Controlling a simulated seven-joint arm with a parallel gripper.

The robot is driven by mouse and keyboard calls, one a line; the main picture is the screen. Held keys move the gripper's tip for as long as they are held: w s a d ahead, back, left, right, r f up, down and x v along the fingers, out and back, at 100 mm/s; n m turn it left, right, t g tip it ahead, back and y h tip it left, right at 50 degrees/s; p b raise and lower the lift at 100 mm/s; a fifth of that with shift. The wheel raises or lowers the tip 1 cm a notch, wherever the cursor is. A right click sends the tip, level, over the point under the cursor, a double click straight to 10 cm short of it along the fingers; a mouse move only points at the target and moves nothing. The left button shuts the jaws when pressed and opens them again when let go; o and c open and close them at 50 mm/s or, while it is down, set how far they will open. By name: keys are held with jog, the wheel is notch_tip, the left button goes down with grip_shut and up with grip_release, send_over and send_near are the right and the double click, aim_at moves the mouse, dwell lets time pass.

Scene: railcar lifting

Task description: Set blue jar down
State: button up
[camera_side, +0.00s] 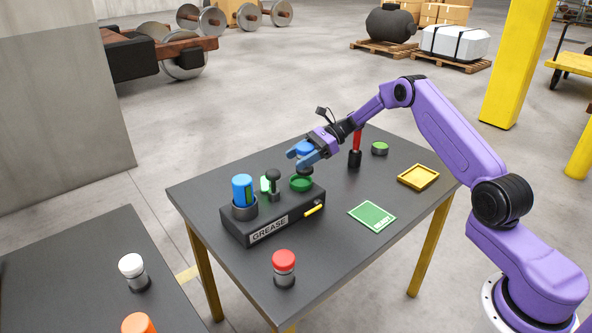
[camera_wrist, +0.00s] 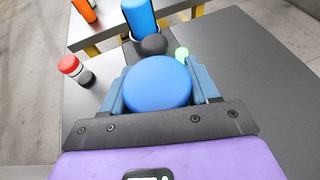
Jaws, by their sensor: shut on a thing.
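The blue jar shows a blue lid (camera_side: 304,147) in the side view. The same blue lid fills the middle of the wrist view (camera_wrist: 158,82), between the two blue fingers. My gripper (camera_side: 303,156) is shut on the jar, over the black box marked GREASE (camera_side: 270,229). The jar's dark lower end shows just above the green round holder (camera_side: 301,184) on the box's right part. I cannot tell whether it touches the holder. The fingers hide most of the jar's body.
A blue cylinder (camera_side: 242,190) and a black knob (camera_side: 273,176) stand on the box left of the holder. A red-lidded jar (camera_side: 284,267) stands in front.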

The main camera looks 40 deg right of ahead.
jog(key=shift+w+f, duration=0.95)
jog(key=shift+f, duration=1.75)
jog(key=shift+f, duration=0.15)
jog(key=o, duration=1.1)
jog(key=shift+c, duration=0.2)
